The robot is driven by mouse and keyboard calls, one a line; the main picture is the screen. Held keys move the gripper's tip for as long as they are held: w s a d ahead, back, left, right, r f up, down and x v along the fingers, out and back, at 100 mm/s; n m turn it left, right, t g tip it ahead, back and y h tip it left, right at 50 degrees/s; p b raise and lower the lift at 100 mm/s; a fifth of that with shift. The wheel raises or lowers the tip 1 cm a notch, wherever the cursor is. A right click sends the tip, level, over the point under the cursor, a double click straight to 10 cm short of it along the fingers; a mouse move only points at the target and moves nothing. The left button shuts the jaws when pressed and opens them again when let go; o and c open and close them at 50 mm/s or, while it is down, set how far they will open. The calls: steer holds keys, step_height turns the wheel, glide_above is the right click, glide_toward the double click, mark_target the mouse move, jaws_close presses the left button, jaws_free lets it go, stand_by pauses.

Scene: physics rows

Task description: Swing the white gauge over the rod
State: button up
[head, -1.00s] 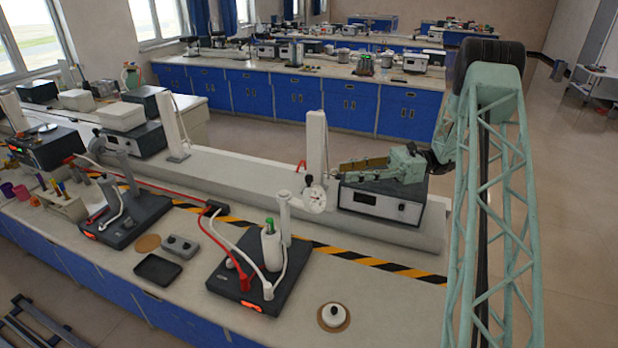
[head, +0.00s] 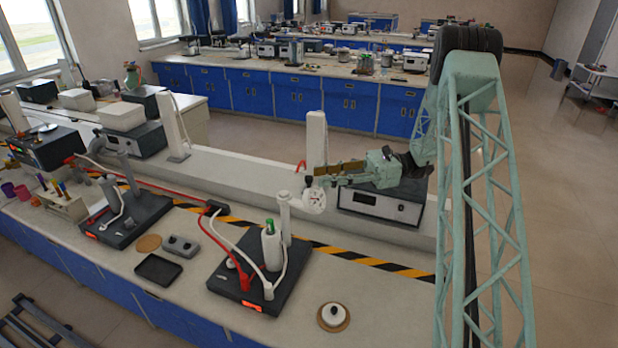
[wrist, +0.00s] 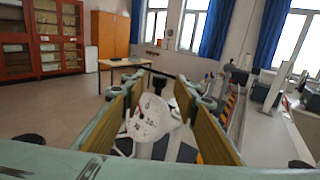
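The white gauge (head: 314,199) is a round dial with dark markings, beside the tall white post on the long bench ledge. My gripper (head: 318,176) reaches in from the right, just above and behind the gauge in the head view. In the wrist view, the gauge (wrist: 148,120) shows its face between the two tan-padded fingers of my gripper (wrist: 160,88). The fingers are wide apart, with gaps visible beside the gauge. A pale upright rod (head: 284,214) stands on the black base; I cannot tell whether it is the task's rod.
A grey instrument box (head: 380,205) is below my wrist. The black base (head: 232,278) carries a white bottle with a green top and red and white cables. A round white-knobbed piece (head: 333,316) lies at the front. The bench between is mostly clear.

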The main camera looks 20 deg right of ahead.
mark_target(309, 177)
steer(key=shift+w+a, duration=0.25)
steer(key=shift+a, duration=1.05)
steer(key=shift+w+a, duration=0.25)
steer(key=shift+a, duration=1)
steer(key=shift+c, duration=0.3)
jaws_close()
